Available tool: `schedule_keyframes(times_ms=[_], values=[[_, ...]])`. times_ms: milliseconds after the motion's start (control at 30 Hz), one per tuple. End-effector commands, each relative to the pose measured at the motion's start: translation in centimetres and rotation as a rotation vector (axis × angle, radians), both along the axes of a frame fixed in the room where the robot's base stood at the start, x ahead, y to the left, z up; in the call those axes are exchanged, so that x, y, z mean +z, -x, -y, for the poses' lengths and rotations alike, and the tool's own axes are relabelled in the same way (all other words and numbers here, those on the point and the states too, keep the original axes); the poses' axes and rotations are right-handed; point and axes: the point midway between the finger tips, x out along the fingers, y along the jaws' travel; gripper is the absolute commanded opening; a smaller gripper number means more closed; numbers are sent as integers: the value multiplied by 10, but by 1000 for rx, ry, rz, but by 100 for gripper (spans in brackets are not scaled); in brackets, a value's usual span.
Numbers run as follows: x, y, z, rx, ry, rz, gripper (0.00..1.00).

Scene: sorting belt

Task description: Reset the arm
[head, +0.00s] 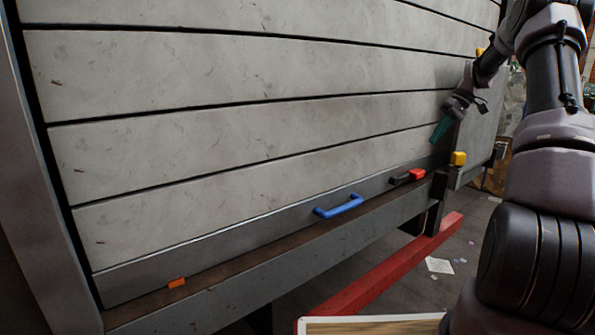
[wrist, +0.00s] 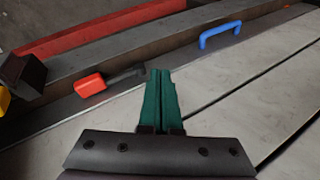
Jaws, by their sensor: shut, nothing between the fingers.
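My gripper (head: 441,129) is at the upper right in the head view, in front of the slatted grey surface near its right end. In the wrist view its two green fingers (wrist: 161,76) are together with nothing between them. My arm comes down from the upper right of the head view. The gripper is apart from the things on the ledge.
A blue handle (head: 339,206) and a red-and-black object (head: 407,177) are on the ledge (head: 250,257) below the slats (head: 240,190). An orange piece (head: 177,283) lies at its left. A red beam (head: 385,268) runs below.

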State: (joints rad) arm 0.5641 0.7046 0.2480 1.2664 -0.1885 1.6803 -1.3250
Motion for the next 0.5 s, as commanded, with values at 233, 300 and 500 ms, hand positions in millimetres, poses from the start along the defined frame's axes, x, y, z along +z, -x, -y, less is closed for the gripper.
schedule_keyframes(times_ms=[233,300,500], values=[[51,28,-46,-63,100,7,0],[70,43,-63,-95,138,15,0],[119,103,-114,-225,234,60,0]])
